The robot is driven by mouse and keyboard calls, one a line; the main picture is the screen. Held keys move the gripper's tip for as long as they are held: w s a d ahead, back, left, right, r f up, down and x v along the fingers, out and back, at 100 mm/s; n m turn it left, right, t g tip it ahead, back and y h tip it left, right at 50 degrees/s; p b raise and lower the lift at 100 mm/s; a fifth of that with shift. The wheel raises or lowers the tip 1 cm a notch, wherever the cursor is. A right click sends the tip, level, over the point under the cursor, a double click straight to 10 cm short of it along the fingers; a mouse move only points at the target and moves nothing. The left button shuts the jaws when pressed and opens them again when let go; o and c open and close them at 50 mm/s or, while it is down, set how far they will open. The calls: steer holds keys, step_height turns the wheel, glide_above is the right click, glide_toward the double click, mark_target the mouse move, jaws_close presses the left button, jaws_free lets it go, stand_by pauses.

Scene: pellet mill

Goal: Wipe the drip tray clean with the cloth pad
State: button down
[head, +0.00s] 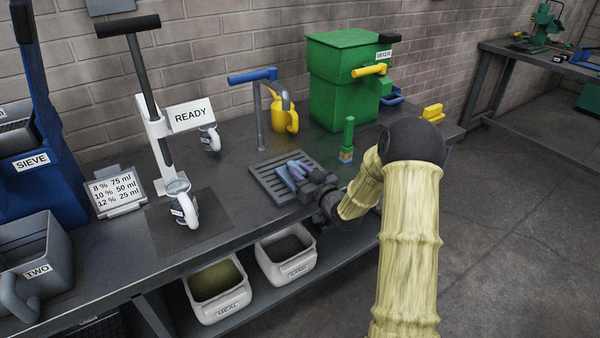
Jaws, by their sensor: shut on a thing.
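The drip tray (262,186) is a dark grey slatted tray on the bench, below the blue tap (258,76). My gripper (301,180) reaches in from the right over the tray's right part. It is shut on the cloth pad (286,177), a small bluish piece with some pink beside it. The pad is at or just above the slats; I cannot tell whether it touches. My gripper hides the tray's right side and part of the pad. No clear dirt can be made out on the visible slats.
A green-handled brush (347,140) stands right of the tray, near my arm. A yellow can (284,115) and the green mixer (340,85) stand behind. Bins labelled MEAL (215,288) and SAND (286,256) sit below.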

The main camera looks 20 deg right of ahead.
mark_target(305, 176)
steer(key=shift+b+v, duration=0.35)
steer(key=shift+v, duration=1.85)
steer(key=shift+x, duration=2.25)
steer(key=shift+w+d, duration=0.2)
steer(key=shift+d, duration=0.4)
steer(key=shift+w+d, duration=0.15)
steer(key=shift+d, duration=0.45)
